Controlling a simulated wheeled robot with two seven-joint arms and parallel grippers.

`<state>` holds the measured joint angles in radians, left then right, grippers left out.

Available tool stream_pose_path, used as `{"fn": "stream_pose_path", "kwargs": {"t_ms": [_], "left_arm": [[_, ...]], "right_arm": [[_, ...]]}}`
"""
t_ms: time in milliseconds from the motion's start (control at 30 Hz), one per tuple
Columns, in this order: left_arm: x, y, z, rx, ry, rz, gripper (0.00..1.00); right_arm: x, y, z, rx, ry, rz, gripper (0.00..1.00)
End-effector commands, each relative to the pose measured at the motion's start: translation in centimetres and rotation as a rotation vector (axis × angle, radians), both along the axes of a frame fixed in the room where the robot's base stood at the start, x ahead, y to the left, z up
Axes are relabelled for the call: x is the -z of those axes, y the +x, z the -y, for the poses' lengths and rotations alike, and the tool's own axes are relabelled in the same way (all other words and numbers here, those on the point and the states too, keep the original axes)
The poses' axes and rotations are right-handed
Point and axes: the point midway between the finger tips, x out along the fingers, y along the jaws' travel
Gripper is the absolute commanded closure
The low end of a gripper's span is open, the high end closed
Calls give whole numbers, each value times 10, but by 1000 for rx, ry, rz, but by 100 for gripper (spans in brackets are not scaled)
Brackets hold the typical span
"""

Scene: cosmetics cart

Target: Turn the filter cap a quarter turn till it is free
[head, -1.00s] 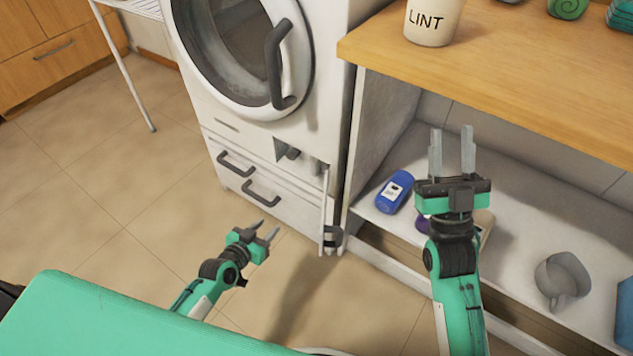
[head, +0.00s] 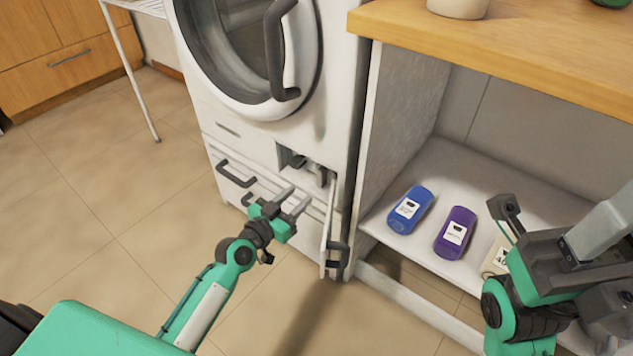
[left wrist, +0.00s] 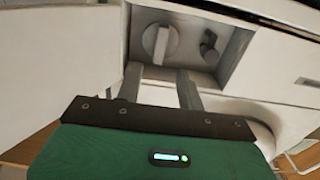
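The filter cap (left wrist: 158,43) is a round grey-white knob with a raised grip bar, inside a square recess low on the white machine. In the head view the cap (head: 322,176) is small and partly shaded. My left gripper (head: 295,200) is open, its two fingers pointing at the recess. In the left wrist view the open fingers (left wrist: 158,80) are just short of the cap, one toward each side, with nothing between them. My right gripper (head: 603,230) is at the right edge, partly cut off; its finger opening does not show clearly.
A small dark fitting (left wrist: 208,42) sits beside the cap. An open white flap (head: 327,232) with a dark handle stands right of the recess. Drawer handles (head: 235,173) stick out at left. A blue bottle (head: 410,209) and purple bottle (head: 455,232) lie on the shelf.

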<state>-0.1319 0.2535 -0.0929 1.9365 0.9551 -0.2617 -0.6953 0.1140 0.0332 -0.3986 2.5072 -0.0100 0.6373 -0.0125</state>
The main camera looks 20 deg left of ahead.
Motion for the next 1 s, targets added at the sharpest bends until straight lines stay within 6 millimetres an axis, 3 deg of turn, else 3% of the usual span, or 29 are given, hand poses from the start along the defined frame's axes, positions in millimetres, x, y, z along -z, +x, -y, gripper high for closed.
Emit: {"fn": "stream_pose_path", "kwargs": {"t_ms": [200, 433, 900, 933, 1000], "left_arm": [[1, 39, 14, -2, -4, 2, 62], [1, 68, 25, -1, -1, 1, 62], [1, 80, 29, 0, 0, -1, 62], [1, 80, 29, 0, 0, -1, 64], [1, 80, 29, 0, 0, -1, 78]], "right_arm": [[0, -2, -5, -14, -3, 17, 64], [-2, -3, -10, -29, -8, 30, 64], [-8, -6, -12, -37, -10, 47, 64], [-8, -6, -12, -37, -11, 47, 64], [-8, -6, -12, -37, -10, 47, 64]]}}
